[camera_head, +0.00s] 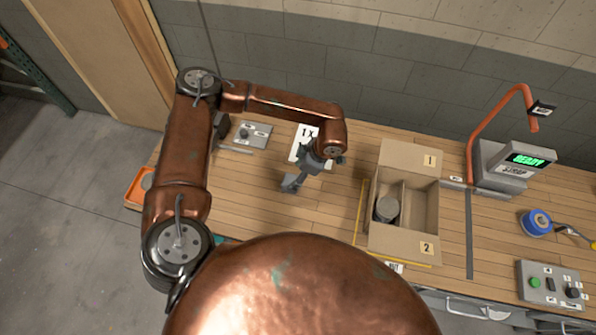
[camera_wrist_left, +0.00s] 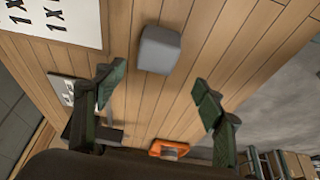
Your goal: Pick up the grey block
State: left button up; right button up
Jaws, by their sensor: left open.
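The grey block (camera_wrist_left: 160,50) sits on the wooden table in the left wrist view. It is a small, plain block with rounded edges. My left gripper (camera_wrist_left: 158,90) is open and empty, with one dark green finger on each side of the picture. The block shows beyond the fingertips, between their lines, and is not touched. In the head view, my left gripper (camera_head: 303,168) is over the table in front of the white sheet, and I cannot clearly tell the block apart from it there. My right gripper is not in view.
The white marked sheet (camera_wrist_left: 55,22) lies beside the block. An open cardboard box (camera_head: 405,246) with a dark round can (camera_head: 386,209) inside stands to the right. An orange tray (camera_head: 134,191) is at the left edge. A scale-like device (camera_head: 500,165) stands further right.

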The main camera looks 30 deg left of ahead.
aim_at(291, 180)
pick_arm(q)
jog(key=shift+w+a+f, duration=0.1)
jog(key=shift+w+f, duration=0.05)
jog(key=shift+w, duration=0.05)
jog(key=shift+a+f, duration=0.15)
jog(key=shift+f, duration=0.15)
jog(key=shift+p+x, duration=0.4)
jog(key=shift+x, duration=0.8)
jog(key=x, duration=0.3)
jog(key=shift+w+f+p, duration=0.1)
jog(key=shift+f+p, duration=0.25)
jog(key=shift+p, duration=0.05)
jog(key=shift+f, duration=0.35)
jog(key=c, duration=0.9)
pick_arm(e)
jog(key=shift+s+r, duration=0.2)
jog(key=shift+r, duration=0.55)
pick_arm(q)
jog(key=shift+c, duration=0.2)
